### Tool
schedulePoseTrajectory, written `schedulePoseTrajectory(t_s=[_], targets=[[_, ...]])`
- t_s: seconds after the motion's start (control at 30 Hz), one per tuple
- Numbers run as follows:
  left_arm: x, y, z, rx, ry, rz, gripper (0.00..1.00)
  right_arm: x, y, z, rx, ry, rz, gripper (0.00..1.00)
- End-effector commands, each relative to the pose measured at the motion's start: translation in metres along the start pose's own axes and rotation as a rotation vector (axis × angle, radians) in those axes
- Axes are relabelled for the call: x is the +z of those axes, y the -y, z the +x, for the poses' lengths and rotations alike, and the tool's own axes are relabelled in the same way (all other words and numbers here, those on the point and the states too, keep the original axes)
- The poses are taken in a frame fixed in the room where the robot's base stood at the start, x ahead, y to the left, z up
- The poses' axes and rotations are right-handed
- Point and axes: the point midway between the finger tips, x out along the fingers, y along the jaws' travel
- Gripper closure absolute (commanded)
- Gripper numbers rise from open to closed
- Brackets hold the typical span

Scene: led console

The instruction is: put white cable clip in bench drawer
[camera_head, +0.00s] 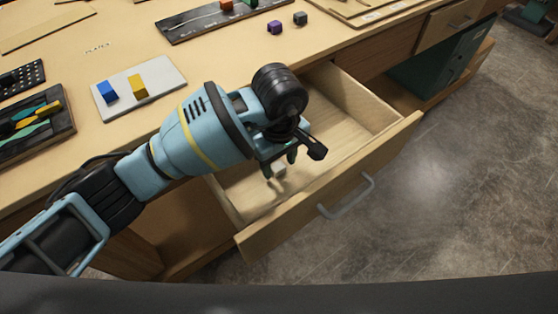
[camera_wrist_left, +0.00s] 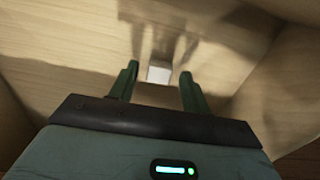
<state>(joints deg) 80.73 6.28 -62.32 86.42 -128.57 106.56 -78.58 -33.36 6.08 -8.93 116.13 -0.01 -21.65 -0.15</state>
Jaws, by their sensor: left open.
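The bench drawer (camera_head: 345,172) is pulled open below the tabletop, and its pale wood floor shows. My left gripper (camera_head: 281,172) is over the drawer, pointing down into it. In the left wrist view my left gripper (camera_wrist_left: 160,85) has its two green fingers apart. The white cable clip (camera_wrist_left: 158,75) shows as a small white block between and just beyond the fingertips, against the drawer floor. In the head view the clip (camera_head: 279,170) is a small pale spot by the fingertips. It appears apart from both fingers. My right gripper is not in view.
On the tabletop (camera_head: 120,62) lie a white plate (camera_head: 168,76) with a blue and a yellow block, a dark tray (camera_head: 30,125) with coloured parts, and purple and grey cubes (camera_head: 287,23). The drawer front with its grey handle (camera_head: 346,197) juts out over the floor.

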Motion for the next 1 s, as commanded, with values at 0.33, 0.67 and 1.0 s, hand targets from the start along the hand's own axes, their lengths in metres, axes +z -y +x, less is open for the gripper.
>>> schedulePoseTrajectory(t_s=[0.33,0.67,1.0], targets=[[-0.001,-0.001,-0.066,0.004,-0.005,0.001,0.52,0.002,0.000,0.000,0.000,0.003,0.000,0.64],[0.000,0.000,-0.110,0.001,-0.001,0.000,0.52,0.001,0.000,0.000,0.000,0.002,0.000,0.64],[0.000,0.000,-0.116,0.000,-0.001,0.000,0.52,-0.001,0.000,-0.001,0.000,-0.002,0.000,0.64]])
